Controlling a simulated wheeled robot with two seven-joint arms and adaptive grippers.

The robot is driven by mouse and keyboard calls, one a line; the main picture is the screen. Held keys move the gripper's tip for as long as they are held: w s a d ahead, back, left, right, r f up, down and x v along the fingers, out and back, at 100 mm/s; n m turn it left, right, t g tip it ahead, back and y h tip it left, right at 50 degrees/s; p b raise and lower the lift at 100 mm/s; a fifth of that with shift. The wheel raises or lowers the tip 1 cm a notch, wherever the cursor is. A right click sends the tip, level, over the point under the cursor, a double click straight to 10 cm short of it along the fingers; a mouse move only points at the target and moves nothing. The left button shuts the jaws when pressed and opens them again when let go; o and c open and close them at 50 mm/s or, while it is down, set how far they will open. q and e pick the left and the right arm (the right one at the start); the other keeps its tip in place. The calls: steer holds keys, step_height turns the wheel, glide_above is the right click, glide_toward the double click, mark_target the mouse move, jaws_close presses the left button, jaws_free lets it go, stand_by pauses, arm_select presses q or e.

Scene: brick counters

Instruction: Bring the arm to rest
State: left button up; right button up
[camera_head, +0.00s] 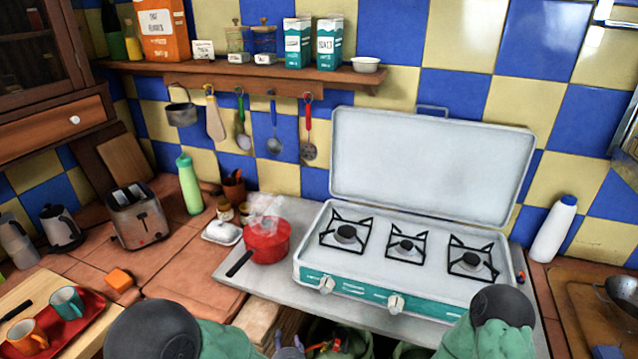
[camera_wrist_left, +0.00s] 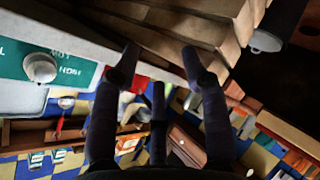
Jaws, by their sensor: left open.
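My left gripper (camera_wrist_left: 158,68) shows in the left wrist view with its dark fingers spread and nothing between them. In the head view only a small part of it (camera_head: 288,351) shows at the bottom edge, below the front of the stove counter. My left arm comes in at the bottom left, with a dark round joint and a green cover. My right arm's dark joint and green cover show at the bottom right, in front of the stove's right end. My right gripper is out of sight.
A camping stove (camera_head: 415,260) with its lid up stands on the grey counter. A red pot (camera_head: 268,240) is left of it. A red tray (camera_head: 75,330) with two cups, an orange block (camera_head: 119,280) and a toaster (camera_head: 138,217) are at left. A white bottle (camera_head: 553,230) stands at right.

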arm_select(q)
steer(key=s+a+f+m+g+h, duration=0.1)
steer(key=s+f+m+g+h, duration=0.4)
steer(key=f, duration=1)
steer(key=s+f+m+g, duration=0.3)
steer(key=s, duration=0.4)
steer(key=s+f+m+g+h, duration=0.1)
steer(key=s+f+m+g, duration=0.2)
steer(key=s, duration=0.4)
steer(key=shift+s+a+f+m+g, duration=0.15)
steer(key=shift+s+f+m+g, duration=0.2)
steer(key=shift+f, duration=0.3)
